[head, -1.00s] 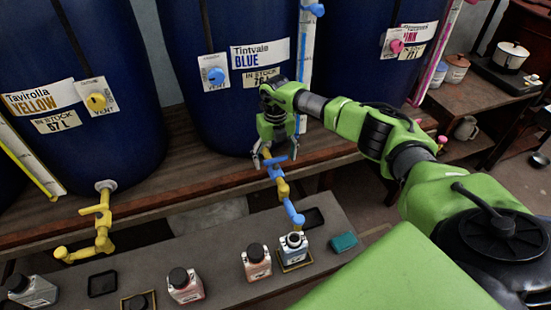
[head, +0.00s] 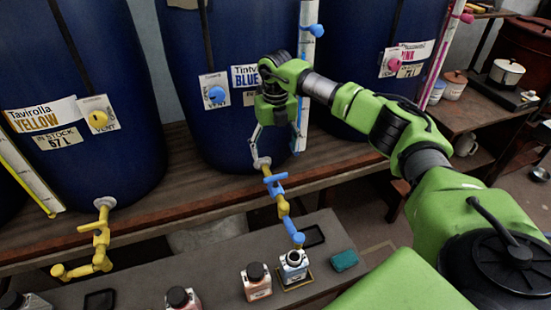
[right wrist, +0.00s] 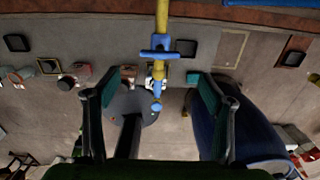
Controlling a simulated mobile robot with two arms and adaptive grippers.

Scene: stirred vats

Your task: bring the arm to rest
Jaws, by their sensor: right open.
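My right arm reaches in from the right in the head view. Its gripper (head: 258,148) hangs in front of the blue vat (head: 184,75), above the blue tap handle (head: 275,178). In the right wrist view the gripper (right wrist: 157,88) has its fingers wide apart with nothing between them. The blue tap handle also shows there (right wrist: 160,54), ahead of the fingers and apart from them. My left gripper is in neither view.
An open bottle (head: 293,266) stands below the blue spout (head: 298,239) on the grey bench (head: 215,258). Capped bottles (head: 257,282), a green sponge (head: 344,260) and the yellow tap (head: 101,240) are nearby. Free space lies above the bench.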

